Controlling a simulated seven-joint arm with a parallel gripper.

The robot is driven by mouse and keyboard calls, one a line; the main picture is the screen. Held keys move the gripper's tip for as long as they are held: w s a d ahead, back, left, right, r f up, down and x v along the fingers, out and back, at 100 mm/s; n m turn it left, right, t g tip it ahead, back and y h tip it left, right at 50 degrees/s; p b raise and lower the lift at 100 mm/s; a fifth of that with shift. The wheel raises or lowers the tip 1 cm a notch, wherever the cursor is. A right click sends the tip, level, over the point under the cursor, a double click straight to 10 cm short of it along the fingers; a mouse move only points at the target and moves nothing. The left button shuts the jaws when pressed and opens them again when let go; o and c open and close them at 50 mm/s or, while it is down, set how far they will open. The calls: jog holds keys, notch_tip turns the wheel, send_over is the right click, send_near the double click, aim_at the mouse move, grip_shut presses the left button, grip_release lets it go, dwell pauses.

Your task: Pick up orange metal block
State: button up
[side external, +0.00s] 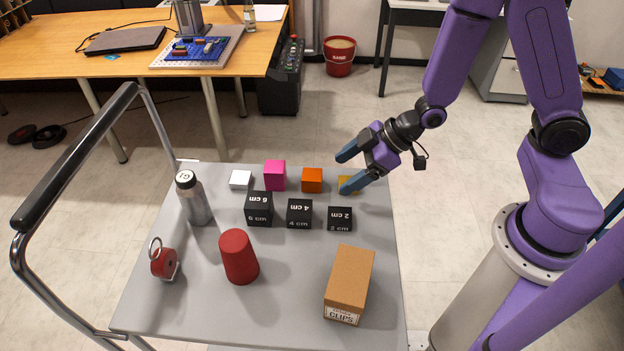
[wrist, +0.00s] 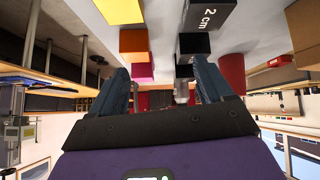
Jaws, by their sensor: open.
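The orange block (side external: 312,180) stands on the grey cart top in the back row, between a magenta block (side external: 275,176) and a yellow block (side external: 345,184). My gripper (side external: 347,170) is open and empty. Its blue fingers point left, to the right of the orange block, with one finger partly covering the yellow block. In the wrist view the scene is upside down. There the orange block (wrist: 134,41) shows between the yellow block (wrist: 119,9) and the magenta block (wrist: 140,71), beyond the left fingertip of my gripper (wrist: 163,72).
Black blocks marked 2 cm (side external: 340,218), 4 cm (side external: 299,213) and 6 cm (side external: 259,208) stand in front. A white block (side external: 240,179), bottle (side external: 194,198), red cup (side external: 238,256), red-wheeled item (side external: 163,262) and cardboard box (side external: 348,284) share the cart (side external: 300,262).

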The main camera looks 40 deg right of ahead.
aim_at(310, 174)
jog(key=shift+w+d+f+m+t+y, duration=0.4)
jog(key=shift+w+d+f+t+y, duration=0.25)
jog(key=shift+w+f, duration=0.2)
jog(key=shift+w+d+f+m+t+y, duration=0.1)
jog(key=shift+w+d+m+t+y, duration=0.45)
jog(key=shift+d+t, duration=0.2)
jog(key=shift+x, duration=3.8)
jog(key=shift+c, duration=0.4)
jog(key=c, duration=1.2)
jog(key=shift+o, duration=0.2)
jog(key=shift+r, duration=0.3)
